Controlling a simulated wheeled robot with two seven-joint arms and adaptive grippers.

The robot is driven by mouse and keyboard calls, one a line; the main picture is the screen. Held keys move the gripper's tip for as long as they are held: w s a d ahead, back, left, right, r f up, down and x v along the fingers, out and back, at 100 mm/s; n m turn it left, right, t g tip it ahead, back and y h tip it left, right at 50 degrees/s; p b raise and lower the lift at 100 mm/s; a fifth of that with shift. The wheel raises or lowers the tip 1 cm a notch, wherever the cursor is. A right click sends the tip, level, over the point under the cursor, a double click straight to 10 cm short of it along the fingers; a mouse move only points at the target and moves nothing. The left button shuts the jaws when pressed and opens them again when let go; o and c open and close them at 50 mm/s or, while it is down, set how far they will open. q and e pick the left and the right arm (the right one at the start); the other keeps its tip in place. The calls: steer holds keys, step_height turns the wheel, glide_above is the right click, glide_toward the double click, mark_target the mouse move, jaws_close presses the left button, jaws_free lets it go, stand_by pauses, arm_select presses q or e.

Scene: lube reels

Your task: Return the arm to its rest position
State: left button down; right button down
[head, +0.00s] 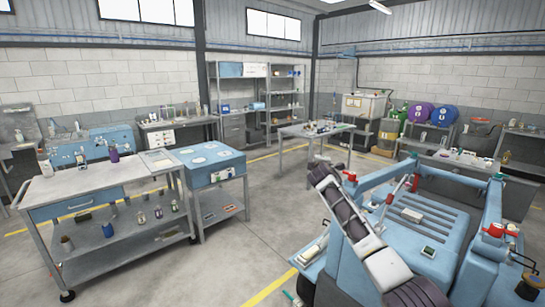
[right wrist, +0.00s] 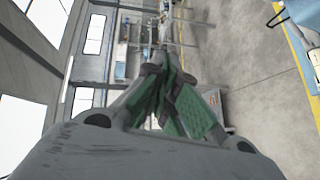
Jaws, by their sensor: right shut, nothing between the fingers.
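My right gripper (right wrist: 162,72) shows in the right wrist view with its green-padded fingers drawn together. Nothing is between them. It is in free air, with the room behind it turned on its side. In the head view my right arm (head: 350,225), dark and white, rises from the lower right in front of a blue machine. I cannot make out its fingertips there. My left arm and left gripper are not in either view.
A blue machine frame (head: 470,270) stands close at the right. A grey cart (head: 95,187) and a blue-topped stand (head: 207,172) are at the left. Open floor (head: 250,245) lies between.

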steer(key=s+d+f+m+g+y, duration=0.1)
steer(key=s+f+m, duration=0.15)
steer(key=f, duration=0.85)
steer(key=s+f+m+y, duration=0.15)
steer(key=f+m, duration=0.25)
steer(key=f, duration=0.6)
steer(key=s+d+f+m+g+y, duration=0.1)
steer(key=f+m, duration=0.2)
steer(key=f, duration=0.8)
steer(key=s+d+f+m+g, duration=0.1)
steer(key=s+f, duration=0.5)
steer(key=f, duration=0.4)
steer(key=s+d+f+g+b, duration=0.1)
steer(key=s+f+g, duration=0.1)
steer(key=s+f, duration=0.55)
steer(key=s+f+m+g, duration=0.1)
steer(key=s+f, duration=0.4)
steer(key=f, duration=0.6)
steer(key=s+d+f+g, duration=0.1)
steer(key=s+f+g, duration=0.1)
steer(key=s+f, duration=1)
steer(key=s+d+f+g, duration=0.1)
steer(key=s+f+g, duration=0.2)
steer(key=s+f, duration=0.9)
steer(key=s+f+g, duration=0.2)
steer(key=s, duration=1.7)
steer(key=s+f+g+b, duration=0.1)
steer(key=s+f+g, duration=0.1)
steer(key=s, duration=1.8)
steer(key=shift+f, duration=0.55)
